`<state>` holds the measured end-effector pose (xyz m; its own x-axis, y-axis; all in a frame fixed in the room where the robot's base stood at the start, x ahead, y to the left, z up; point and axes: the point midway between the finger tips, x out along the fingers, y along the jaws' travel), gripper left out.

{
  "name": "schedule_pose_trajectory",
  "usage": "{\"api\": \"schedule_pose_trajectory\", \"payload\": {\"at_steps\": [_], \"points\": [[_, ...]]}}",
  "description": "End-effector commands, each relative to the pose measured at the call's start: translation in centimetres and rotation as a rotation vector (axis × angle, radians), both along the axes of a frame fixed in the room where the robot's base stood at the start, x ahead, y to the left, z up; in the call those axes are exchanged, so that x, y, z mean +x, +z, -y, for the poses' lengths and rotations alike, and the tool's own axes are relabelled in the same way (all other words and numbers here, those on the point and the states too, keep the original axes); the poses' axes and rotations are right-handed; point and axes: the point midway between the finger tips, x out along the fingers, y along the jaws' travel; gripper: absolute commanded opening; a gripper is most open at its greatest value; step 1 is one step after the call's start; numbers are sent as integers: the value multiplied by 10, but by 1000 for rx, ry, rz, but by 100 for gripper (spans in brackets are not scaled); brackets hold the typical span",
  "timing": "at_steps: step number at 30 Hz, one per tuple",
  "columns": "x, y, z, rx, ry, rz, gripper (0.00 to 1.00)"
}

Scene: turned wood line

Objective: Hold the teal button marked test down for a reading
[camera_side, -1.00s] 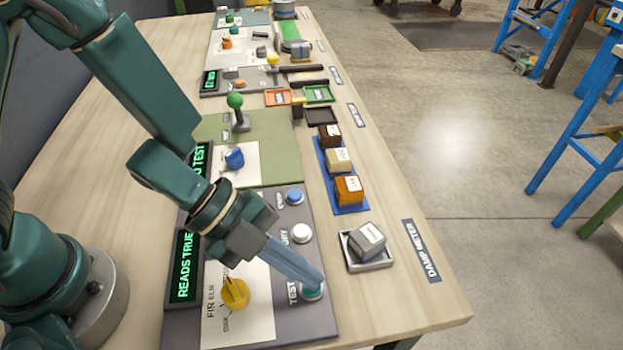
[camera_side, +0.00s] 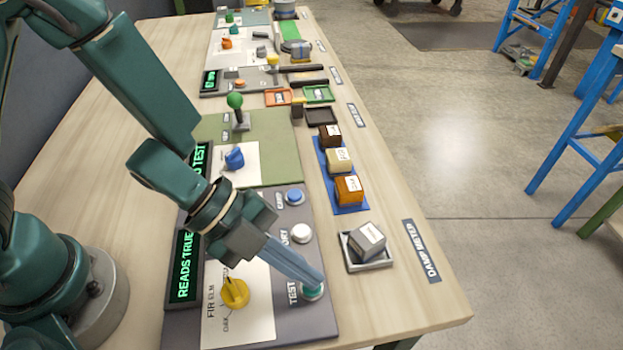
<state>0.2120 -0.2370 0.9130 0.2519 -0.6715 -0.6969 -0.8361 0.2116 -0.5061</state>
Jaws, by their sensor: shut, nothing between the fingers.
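The teal test button (camera_side: 313,293) sits at the near right of the grey damp meter panel (camera_side: 290,330), beside the label TEST. My gripper (camera_side: 316,283) is shut and empty, and its fingertips are on top of the button and hide most of it. How far the button is pressed in cannot be told. The panel's display (camera_side: 184,265) shows READS TRUE in green letters. A yellow dial (camera_side: 234,292) stands on the white card marked FIR, ELM and a further name.
A white button (camera_side: 301,233) and a blue button (camera_side: 294,196) lie farther along the panel. A grey block (camera_side: 367,239) sits in a tray (camera_side: 383,263) to the right. Labelled blocks (camera_side: 349,189) stand on a blue strip beyond.

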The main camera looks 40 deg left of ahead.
Motion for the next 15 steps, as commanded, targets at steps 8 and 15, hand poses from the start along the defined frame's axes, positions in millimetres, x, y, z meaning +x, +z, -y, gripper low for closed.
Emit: {"api": "schedule_pose_trajectory", "payload": {"at_steps": [8,15], "points": [[0,13,0,-1,-1,2,0],[0,15,0,1,1,0,0]]}}
